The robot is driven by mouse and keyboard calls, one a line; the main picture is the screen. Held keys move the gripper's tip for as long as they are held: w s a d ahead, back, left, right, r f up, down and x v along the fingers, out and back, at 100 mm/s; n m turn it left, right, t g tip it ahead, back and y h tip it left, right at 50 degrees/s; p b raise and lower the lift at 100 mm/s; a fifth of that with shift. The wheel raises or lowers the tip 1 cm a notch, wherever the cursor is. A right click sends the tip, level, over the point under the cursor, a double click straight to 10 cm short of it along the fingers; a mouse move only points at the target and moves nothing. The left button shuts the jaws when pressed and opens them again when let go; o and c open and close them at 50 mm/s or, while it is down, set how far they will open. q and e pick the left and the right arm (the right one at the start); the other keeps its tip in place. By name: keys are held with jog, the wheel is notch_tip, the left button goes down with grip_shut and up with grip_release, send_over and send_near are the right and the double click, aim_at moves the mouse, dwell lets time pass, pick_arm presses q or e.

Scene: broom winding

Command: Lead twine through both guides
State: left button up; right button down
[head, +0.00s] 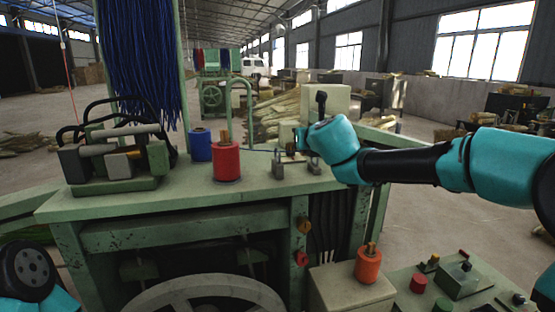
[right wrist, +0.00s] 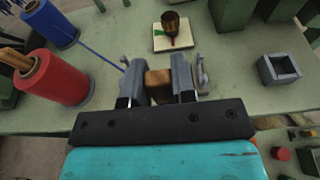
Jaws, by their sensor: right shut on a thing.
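Blue twine (right wrist: 100,57) runs taut from the blue spool (head: 201,145) toward the first grey guide (head: 278,165). In the right wrist view it ends from sight at the left guide (right wrist: 125,64); whether it passes through is hidden. The second guide (head: 314,159) stands to the right, seen in the right wrist view as a grey post (right wrist: 202,74). My right gripper (right wrist: 158,88) is low between the two guides, shut on a small brown block (right wrist: 158,80). I cannot see twine at the block. My left gripper is out of view.
A red spool (head: 226,160) stands beside the blue one. A clamp assembly (head: 115,150) fills the table's left end. The front strip is clear.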

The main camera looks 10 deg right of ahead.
jog(key=shift+f, duration=0.6)
jog(key=shift+r, duration=1)
jog(key=shift+w+d, duration=0.1)
